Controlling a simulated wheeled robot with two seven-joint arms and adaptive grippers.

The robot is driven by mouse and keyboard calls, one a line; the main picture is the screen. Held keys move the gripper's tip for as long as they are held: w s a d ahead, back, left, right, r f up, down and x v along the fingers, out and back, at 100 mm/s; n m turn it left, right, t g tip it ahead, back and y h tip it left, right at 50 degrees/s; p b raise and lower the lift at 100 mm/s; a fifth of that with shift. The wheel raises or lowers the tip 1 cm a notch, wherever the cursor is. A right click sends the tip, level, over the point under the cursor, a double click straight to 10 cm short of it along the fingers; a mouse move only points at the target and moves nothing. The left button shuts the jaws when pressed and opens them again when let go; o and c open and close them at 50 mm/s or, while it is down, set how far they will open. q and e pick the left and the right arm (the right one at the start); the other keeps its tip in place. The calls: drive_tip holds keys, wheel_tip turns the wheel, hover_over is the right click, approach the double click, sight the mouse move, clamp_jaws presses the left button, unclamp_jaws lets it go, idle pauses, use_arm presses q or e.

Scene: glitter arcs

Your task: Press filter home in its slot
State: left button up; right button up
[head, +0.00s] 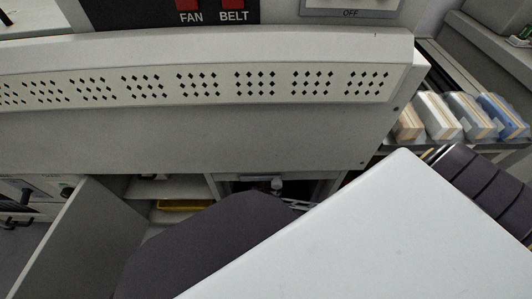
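I cannot pick out the filter for certain. Several block-shaped packs stand in a row on a rack at the right: a tan one (408,124), a white one (437,117), a grey-tan one (470,116) and a blue one (502,112). Under the perforated panel, an open compartment (161,187) of the machine shows, with a yellow strip (185,205) inside. Beside it is a darker opening with a small pale knob-like part (276,184); I cannot tell whether this is the slot. Neither gripper shows. Large white and dark arm parts, apparently mine, hide the lower middle and right.
The light machine housing (190,140) spans the view, with a perforated strip (212,84) and red FAN (188,5) and BELT (233,4) switches above. An open door panel (84,235) stands out at the lower left. The rack (430,143) is right of the housing.

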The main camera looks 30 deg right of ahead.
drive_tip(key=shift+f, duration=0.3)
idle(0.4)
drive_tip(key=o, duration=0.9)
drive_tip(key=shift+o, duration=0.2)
